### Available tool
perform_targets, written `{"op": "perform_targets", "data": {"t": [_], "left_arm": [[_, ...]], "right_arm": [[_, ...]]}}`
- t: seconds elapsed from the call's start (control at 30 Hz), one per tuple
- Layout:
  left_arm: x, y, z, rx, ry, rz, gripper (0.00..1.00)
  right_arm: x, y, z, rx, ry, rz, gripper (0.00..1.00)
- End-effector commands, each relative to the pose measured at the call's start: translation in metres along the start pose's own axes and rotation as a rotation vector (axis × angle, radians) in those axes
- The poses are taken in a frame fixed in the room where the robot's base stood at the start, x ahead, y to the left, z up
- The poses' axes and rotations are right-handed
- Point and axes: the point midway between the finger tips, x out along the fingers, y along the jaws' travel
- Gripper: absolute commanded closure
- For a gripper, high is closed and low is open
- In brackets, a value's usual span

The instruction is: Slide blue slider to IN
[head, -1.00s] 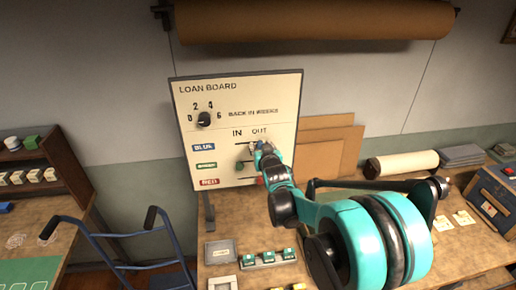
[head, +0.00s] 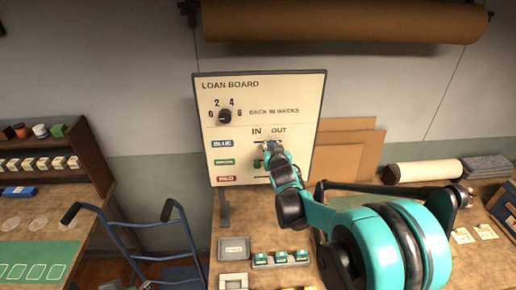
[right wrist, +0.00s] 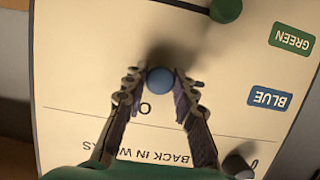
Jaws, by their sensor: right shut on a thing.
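The loan board (head: 309,112) stands upright on the bench, with IN and OUT headings over rows labelled BLUE, GREEN and RED. The blue slider's round knob (right wrist: 160,80) sits between the fingertips of my right gripper (right wrist: 159,82), which is shut on it. In the head view the right gripper (head: 270,148) is at the blue row, roughly between IN and OUT, and mostly hides the knob. The blue label (head: 223,143) is left of it. The green knob (right wrist: 226,9) is nearer the labels in the right wrist view. My left gripper is not in view.
A black dial (head: 225,116) is on the board's upper left. Below the board, a tray of green-topped blocks (head: 281,258) stands on the bench. Brown cardboard sheets (head: 352,152) lean behind. A blue trolley (head: 165,240) stands left of the bench.

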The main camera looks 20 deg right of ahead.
Motion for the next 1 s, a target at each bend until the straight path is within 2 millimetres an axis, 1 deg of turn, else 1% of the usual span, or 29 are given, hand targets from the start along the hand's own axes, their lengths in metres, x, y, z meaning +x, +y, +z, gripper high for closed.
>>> {"op": "perform_targets", "data": {"t": [0.03, 0.5, 0.87, 0.9, 0.97, 1.0], "left_arm": [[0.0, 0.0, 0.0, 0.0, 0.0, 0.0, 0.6], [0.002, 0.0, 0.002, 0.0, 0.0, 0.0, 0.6], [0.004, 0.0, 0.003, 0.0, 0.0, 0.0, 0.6], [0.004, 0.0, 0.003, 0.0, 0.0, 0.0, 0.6], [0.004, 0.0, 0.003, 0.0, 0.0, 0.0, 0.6], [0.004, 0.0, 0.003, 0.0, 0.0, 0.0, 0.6]], "right_arm": [[0.0, -0.004, 0.0, -0.001, -0.001, -0.002, 0.85], [0.0, -0.032, 0.001, -0.002, 0.0, -0.002, 0.85], [0.0, -0.051, 0.001, 0.0, -0.001, 0.0, 0.85], [0.0, -0.051, 0.001, 0.0, -0.001, 0.0, 0.63], [0.0, -0.05, 0.0, 0.001, -0.001, 0.0, 0.47], [0.0, -0.05, 0.0, 0.0, -0.001, 0.0, 0.41]]}}
